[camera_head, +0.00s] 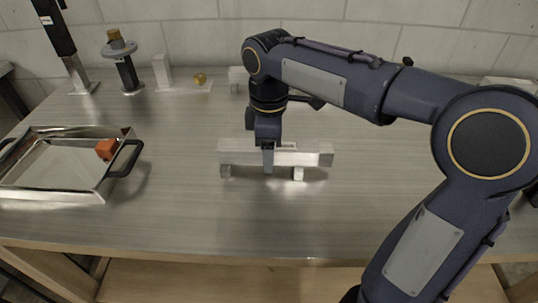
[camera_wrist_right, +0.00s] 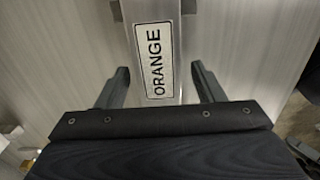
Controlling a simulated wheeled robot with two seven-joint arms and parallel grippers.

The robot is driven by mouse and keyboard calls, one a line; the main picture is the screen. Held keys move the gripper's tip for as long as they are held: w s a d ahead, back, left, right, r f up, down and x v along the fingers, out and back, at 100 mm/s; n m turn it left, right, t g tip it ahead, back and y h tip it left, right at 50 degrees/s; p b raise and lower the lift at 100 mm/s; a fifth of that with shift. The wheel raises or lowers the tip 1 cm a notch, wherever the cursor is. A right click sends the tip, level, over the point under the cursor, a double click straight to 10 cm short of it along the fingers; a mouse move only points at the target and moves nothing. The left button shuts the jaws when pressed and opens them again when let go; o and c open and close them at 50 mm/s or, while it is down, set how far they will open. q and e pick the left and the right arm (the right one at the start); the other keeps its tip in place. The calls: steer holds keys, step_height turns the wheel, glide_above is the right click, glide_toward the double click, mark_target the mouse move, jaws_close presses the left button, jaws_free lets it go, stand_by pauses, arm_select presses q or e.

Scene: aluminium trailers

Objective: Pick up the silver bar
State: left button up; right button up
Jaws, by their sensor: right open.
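The silver bar (camera_head: 235,154) lies level across two small silver supports near the middle of the table. My right gripper (camera_head: 268,158) points down over the middle of the bar, with one finger in front of its near face. In the right wrist view the silver bar (camera_wrist_right: 151,15), with a label reading ORANGE, runs between the two fingers of my right gripper (camera_wrist_right: 160,85). The fingers are open, with a gap on each side of the bar. Whether the far finger touches the bar is hidden in the head view.
A metal tray (camera_head: 75,190) with black handles holds an orange-red block (camera_head: 106,149) at the left. The table front is clear.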

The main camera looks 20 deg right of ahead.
steer(key=shift+r, duration=0.1)
steer(key=c, duration=1.3)
